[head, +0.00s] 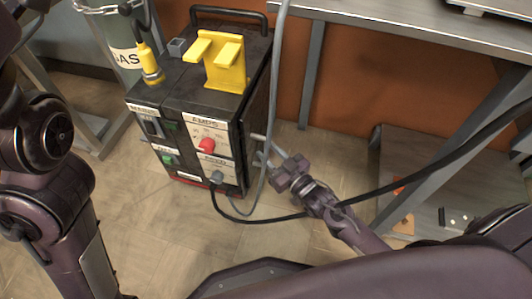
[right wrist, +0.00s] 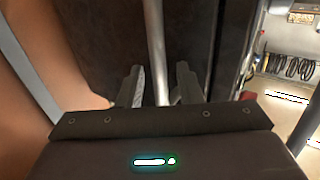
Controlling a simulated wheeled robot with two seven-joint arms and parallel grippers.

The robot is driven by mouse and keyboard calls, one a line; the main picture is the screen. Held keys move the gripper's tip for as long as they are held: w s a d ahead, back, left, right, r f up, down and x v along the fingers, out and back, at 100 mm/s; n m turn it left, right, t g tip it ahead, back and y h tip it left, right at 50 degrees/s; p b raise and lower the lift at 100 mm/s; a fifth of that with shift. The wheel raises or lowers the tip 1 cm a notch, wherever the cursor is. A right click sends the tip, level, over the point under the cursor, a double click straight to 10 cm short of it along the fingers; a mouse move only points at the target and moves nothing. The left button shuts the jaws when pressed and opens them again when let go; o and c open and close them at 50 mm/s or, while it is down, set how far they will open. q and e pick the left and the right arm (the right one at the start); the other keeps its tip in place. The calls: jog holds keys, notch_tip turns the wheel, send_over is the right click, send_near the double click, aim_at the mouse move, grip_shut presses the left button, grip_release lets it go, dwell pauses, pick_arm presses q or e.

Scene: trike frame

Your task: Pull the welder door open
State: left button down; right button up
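The welder (head: 205,105) is a dark box standing on the floor, with a carry handle and a yellow bracket on top. Its front has a red knob and a grey knob. Its dark right side panel (head: 262,90) is seen at a steep angle; no open gap shows. My right gripper (head: 260,150) is at this side, fingers pointing at the panel. In the right wrist view, the right gripper's fingers (right wrist: 159,88) are apart in front of a dark panel (right wrist: 105,35). A grey rod or cable (right wrist: 156,45) runs between them, not visibly gripped. My left gripper is out of view.
A grey cable (head: 279,70) hangs past the welder's right side, near my right gripper. A black cable (head: 400,180) crosses my right arm. A gas cylinder (head: 118,35) stands behind left. A metal workbench (head: 420,25) is at right.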

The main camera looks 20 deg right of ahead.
jog(key=shift+x, duration=0.9)
grip_shut()
jog(key=shift+d, duration=0.1)
